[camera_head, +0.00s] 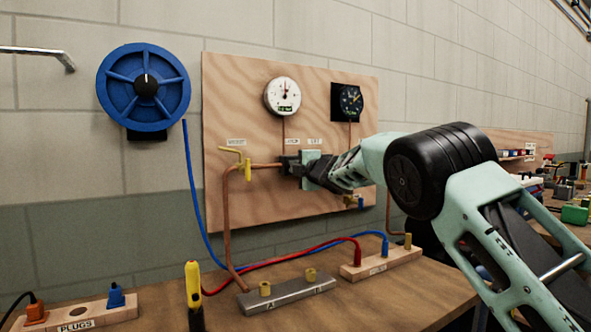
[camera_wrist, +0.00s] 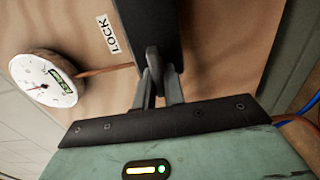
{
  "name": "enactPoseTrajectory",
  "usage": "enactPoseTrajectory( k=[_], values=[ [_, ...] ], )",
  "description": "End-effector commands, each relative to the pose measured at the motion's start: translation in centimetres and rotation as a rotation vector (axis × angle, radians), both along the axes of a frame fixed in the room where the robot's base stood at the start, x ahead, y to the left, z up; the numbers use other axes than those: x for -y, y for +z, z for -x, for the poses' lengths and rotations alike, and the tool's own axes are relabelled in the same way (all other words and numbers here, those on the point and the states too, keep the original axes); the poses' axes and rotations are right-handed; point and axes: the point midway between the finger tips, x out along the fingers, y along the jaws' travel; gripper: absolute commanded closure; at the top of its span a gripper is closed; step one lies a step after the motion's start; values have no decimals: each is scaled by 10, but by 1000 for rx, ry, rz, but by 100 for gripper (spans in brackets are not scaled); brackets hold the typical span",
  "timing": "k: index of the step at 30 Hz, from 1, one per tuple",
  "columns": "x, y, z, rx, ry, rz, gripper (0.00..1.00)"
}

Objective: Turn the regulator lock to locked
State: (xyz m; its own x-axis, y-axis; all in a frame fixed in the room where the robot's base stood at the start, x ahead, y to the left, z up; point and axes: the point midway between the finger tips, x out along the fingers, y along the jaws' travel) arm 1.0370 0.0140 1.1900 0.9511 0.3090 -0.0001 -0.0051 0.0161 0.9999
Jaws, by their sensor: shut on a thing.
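My gripper (camera_head: 293,166) reaches in from the right to the middle of the wooden panel (camera_head: 235,95). In the wrist view its two fingers (camera_wrist: 160,85) are closed on a small grey piece (camera_wrist: 152,60), which appears to be the regulator lock. It sits against a dark block (camera_wrist: 158,22), probably the regulator body. A white label reading LOCK (camera_wrist: 108,34) is beside it on the panel. My gripper hides most of the lock and regulator in the head view, so I cannot tell the lock's position.
A white-faced gauge (camera_head: 283,97) and a black gauge (camera_head: 351,101) are above my gripper. A copper pipe with a yellow valve handle (camera_head: 247,168) is to its left. A blue hose reel (camera_head: 143,88) hangs further left. Red and blue hoses cross the bench (camera_head: 380,300).

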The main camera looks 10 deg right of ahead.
Motion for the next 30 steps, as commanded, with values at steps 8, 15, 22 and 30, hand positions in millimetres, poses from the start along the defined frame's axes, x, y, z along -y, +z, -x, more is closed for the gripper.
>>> enactPoseTrajectory(
  k=[8,15,22,30],
  values=[
    [0,-2,0,-3,-1,-1,69],
    [0,-1,0,-2,0,-2,69],
    [6,-1,17,-1,-1,-3,69],
    [22,-2,67,0,-1,-3,69]
  ],
)
